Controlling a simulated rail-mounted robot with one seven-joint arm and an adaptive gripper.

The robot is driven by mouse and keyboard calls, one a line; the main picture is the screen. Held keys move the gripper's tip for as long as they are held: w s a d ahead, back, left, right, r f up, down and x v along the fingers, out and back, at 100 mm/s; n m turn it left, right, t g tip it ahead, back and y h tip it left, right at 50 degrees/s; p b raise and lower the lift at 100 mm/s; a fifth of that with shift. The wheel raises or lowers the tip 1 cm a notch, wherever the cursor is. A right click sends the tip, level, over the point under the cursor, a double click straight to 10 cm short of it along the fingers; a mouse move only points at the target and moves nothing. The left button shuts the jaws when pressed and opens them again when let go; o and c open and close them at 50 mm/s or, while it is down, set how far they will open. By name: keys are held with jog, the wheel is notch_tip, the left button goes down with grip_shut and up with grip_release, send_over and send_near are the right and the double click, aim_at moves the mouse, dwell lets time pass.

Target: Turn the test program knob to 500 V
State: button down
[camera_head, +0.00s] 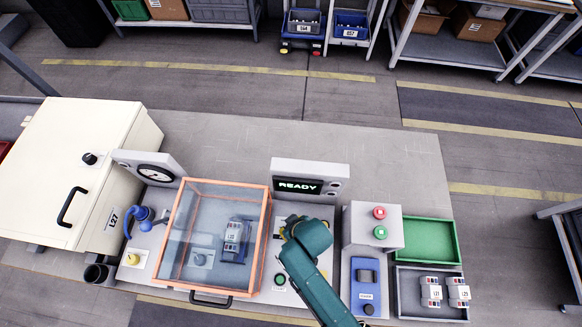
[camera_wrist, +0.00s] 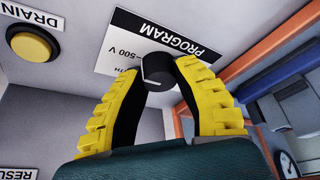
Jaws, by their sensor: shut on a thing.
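The black program knob (camera_wrist: 156,68) sits on a grey panel in the wrist view, beside a label (camera_wrist: 185,38) reading PROGRAM, upside down. A line ending in "500 V" and the letters "TH" show at its left; the rest is covered. I cannot make out a pointer on the knob. My gripper (camera_wrist: 158,76) has its two yellow-and-black fingers on either side of the knob, shut on it.
A yellow DRAIN button (camera_wrist: 33,43) is close to the knob. An orange-framed clear cover (camera_head: 215,240) over a grey device stands left of my arm. Right of it are a box with red and green buttons (camera_head: 375,222), a green tray (camera_head: 430,219) and a grey tray of parts (camera_head: 416,317).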

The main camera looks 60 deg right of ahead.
jog(key=shift+f, duration=0.15)
jog(key=c, duration=0.7)
grip_release()
jog(key=v, duration=1.2)
